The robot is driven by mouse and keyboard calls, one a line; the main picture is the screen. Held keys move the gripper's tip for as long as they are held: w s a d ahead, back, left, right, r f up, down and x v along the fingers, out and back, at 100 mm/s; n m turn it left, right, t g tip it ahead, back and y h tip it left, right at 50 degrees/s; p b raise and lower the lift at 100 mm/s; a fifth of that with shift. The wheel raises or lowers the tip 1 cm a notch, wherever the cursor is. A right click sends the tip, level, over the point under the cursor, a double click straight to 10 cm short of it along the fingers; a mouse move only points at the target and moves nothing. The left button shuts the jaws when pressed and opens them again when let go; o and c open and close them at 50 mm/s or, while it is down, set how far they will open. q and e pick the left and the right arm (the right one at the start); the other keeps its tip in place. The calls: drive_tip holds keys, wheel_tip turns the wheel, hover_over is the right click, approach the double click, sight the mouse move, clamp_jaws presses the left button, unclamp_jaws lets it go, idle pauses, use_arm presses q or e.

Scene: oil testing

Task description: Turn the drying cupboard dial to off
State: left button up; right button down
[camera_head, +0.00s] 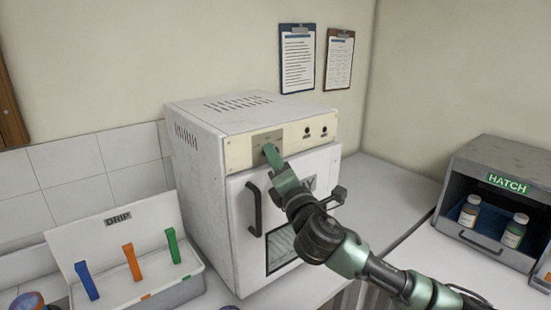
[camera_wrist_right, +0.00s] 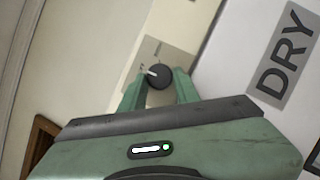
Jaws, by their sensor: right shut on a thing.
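The drying cupboard (camera_head: 205,165) is a white box on the bench, with a cream control strip (camera_head: 237,153) along its top front. Its dial (camera_wrist_right: 159,75) is a round black knob on a grey-beige plate in the right wrist view, with a white pointer mark toward the picture's left. My right gripper (camera_head: 271,154) reaches this plate, and its green fingers hide the dial in the head view. In the right wrist view the gripper (camera_wrist_right: 160,84) has one finger on each side of the dial and is shut on it. My left gripper is out of view.
The cupboard door has a black handle (camera_head: 253,209) just below the strip. A DRIP rack (camera_head: 75,238) with coloured strips stands at left. A HATCH box (camera_head: 503,158) with two bottles stands at right. Bare bench (camera_head: 390,190) lies right of the cupboard.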

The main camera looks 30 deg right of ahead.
drive_tip(key=c, duration=1)
unclamp_jaws()
drive_tip(key=shift+c, duration=0.2)
